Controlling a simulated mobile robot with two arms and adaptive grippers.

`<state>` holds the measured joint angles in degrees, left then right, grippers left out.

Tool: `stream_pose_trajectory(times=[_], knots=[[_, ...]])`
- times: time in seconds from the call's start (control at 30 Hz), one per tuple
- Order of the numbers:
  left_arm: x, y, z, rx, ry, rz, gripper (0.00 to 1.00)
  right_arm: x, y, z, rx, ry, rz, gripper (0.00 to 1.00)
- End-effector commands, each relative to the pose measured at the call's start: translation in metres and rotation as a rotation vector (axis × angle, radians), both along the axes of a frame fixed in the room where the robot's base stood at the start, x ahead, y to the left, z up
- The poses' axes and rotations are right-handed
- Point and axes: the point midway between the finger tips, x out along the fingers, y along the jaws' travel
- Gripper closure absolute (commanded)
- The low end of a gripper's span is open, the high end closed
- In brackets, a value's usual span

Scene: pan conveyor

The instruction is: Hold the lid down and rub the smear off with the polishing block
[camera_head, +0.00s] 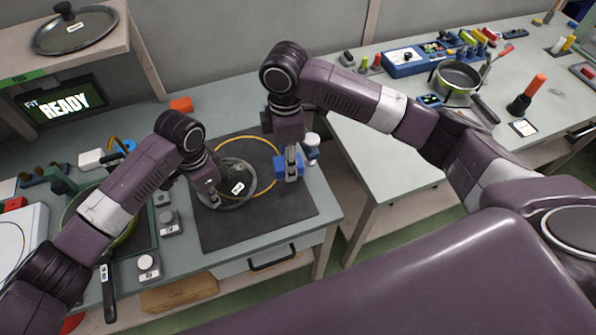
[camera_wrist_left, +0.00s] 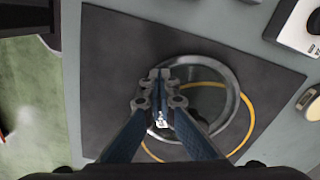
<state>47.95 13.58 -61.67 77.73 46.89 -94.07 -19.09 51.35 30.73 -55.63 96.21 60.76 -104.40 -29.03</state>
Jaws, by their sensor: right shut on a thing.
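The glass lid (camera_head: 243,166) with a metal rim lies on the dark mat, partly outside a yellow ring; it also shows in the left wrist view (camera_wrist_left: 232,85). A white label (camera_head: 238,187) is on it. I cannot make out the smear clearly. My left gripper (camera_head: 212,203) is shut, with its fingertips together over the lid's near-left part; the left wrist view shows them (camera_wrist_left: 159,76). Whether they touch the glass is unclear. My right gripper (camera_head: 291,177) is shut on the blue polishing block (camera_head: 280,164), just right of the lid, at the yellow ring's right side.
The dark mat (camera_head: 215,238) has clear room in front. A pan (camera_head: 122,235) and small grey knobbed blocks (camera_head: 169,224) stand left. A gap separates this bench from the right table (camera_head: 385,175).

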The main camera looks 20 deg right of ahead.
Motion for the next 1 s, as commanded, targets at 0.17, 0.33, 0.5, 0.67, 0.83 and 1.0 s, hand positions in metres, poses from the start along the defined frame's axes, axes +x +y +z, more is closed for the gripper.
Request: stream_pose_trajectory(times=[0.17, 0.33, 0.5, 0.67, 0.83, 1.0], knots=[[0.000, 0.000, -0.001, 0.000, 0.001, 0.000, 1.00, 0.040, 0.015, 0.002, 0.024, 0.046, -0.155, 0.84], [0.000, 0.000, -0.001, 0.001, 0.001, 0.000, 1.00, 0.071, 0.030, 0.002, 0.053, 0.091, -0.305, 0.84], [0.000, 0.000, -0.001, 0.001, 0.001, 0.000, 1.00, 0.094, 0.046, 0.000, 0.088, 0.131, -0.447, 0.84], [0.000, 0.000, -0.001, 0.001, 0.001, 0.000, 1.00, 0.106, 0.061, -0.003, 0.122, 0.163, -0.554, 0.84], [0.000, 0.000, -0.001, 0.001, 0.001, 0.000, 1.00, 0.111, 0.072, -0.007, 0.144, 0.180, -0.620, 0.84], [0.000, 0.000, -0.001, 0.001, 0.001, 0.000, 1.00, 0.110, 0.075, -0.017, 0.146, 0.183, -0.630, 0.84]])
